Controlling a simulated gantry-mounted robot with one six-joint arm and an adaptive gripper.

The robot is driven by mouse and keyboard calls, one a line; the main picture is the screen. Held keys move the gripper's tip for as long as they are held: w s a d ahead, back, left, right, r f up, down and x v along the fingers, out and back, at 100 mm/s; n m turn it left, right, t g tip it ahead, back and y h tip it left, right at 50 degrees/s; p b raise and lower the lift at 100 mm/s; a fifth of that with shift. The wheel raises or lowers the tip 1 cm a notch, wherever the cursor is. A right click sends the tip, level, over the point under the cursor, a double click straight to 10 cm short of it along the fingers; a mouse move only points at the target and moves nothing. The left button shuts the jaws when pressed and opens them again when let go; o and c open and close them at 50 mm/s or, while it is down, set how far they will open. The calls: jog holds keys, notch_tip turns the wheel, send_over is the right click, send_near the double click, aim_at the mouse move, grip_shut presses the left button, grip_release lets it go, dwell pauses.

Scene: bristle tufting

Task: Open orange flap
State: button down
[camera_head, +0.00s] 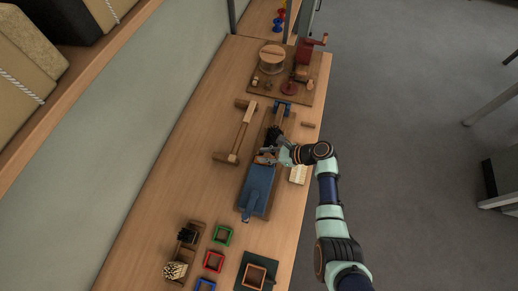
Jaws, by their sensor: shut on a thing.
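The blue machine (258,188) lies along a wooden base board on the bench. A small orange-tan piece, which looks like the orange flap (264,158), is at the machine's upper end. My gripper (273,153) reaches in from the right and is shut at this piece, apparently holding its edge. The fingertips are small and partly dark, so the exact contact and the angle of the flap cannot be made out.
A wooden frame tool (238,133) lies left of the machine. A pale brush block (298,174) lies to the right, below my arm. Green (222,235), red (213,261) and blue (205,285) square frames sit at the front. A board with a drum (271,58) stands at the back.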

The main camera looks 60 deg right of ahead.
jog(key=w+r+g+p, duration=0.1)
jog(key=p, duration=0.2)
jog(key=w+a+r+g+h+p, duration=0.1)
jog(key=g+p, duration=0.1)
jog(key=p, duration=0.1)
jog(key=shift+w+r, duration=0.1)
jog(key=shift+w, duration=0.25)
jog(key=w+a+f+g+h+b, duration=0.1)
jog(key=w+f+g+h+b, duration=0.1)
jog(key=w+g+b, duration=0.4)
jog(key=g+b, duration=0.1)
jog(key=g, duration=0.1)
jog(key=shift+a+f+g+h, duration=0.25)
jog(key=shift+a+g+h, duration=0.05)
jog(key=shift+a+g, duration=0.1)
jog(key=shift+b, duration=0.35)
jog(key=c, duration=0.9)
grip_release()
jog(key=shift+o, duration=0.2)
jog(key=shift+r, duration=0.1)
jog(key=shift+w, duration=0.1)
